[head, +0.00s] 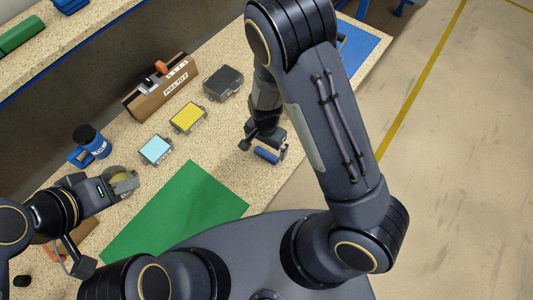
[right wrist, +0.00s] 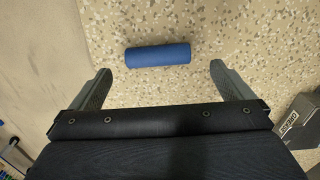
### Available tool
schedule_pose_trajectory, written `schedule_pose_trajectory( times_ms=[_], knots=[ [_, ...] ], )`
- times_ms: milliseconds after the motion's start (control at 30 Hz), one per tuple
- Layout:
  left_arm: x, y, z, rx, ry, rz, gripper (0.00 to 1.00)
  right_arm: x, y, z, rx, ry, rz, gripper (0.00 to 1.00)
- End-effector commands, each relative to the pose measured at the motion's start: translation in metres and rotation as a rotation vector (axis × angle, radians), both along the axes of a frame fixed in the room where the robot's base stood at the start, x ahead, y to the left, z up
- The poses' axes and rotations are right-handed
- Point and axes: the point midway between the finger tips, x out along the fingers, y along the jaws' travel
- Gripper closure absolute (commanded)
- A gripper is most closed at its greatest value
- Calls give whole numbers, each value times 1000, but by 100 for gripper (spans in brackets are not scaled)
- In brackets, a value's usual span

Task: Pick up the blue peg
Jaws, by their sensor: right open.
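The blue peg (head: 266,155) lies on its side on the speckled tabletop, near the table's right edge in the head view. In the right wrist view the peg (right wrist: 158,56) lies crosswise between the two finger lines, just beyond the fingertips. My right gripper (head: 264,147) is open and empty, its fingers on either side of the peg with gaps; it also shows in the right wrist view (right wrist: 160,69). Its height above the peg is hard to tell. My left gripper (head: 80,258) is at the lower left, partly hidden, its jaws unclear.
A green mat (head: 175,215) lies to the left of the peg. Yellow (head: 188,118) and light blue (head: 155,149) boxes, a dark case (head: 223,83), a cardboard box (head: 160,88) and a blue mug-like item (head: 92,142) stand farther back. Bare tabletop surrounds the peg.

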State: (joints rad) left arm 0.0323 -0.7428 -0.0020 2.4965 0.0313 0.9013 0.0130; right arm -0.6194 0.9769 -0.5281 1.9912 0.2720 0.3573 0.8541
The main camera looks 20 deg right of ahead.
Motion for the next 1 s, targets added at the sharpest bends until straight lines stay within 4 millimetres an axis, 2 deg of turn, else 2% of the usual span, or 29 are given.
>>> schedule_pose_trajectory(
  times_ms=[233, 567, 900, 1000],
  knots=[
    [0, 0, 7, 0, 0, 0, 64, -3, -2, -36, -1, 4, 1, 0],
    [0, 0, 7, 0, 0, 0, 64, -2, -2, -42, 1, 1, 2, 1],
    [0, 0, 7, 0, 0, 0, 64, -2, -2, -42, 1, 1, 2, 45],
    [0, 0, 7, 0, 0, 0, 64, -2, -2, -42, 1, 1, 2, 45]
  ],
)
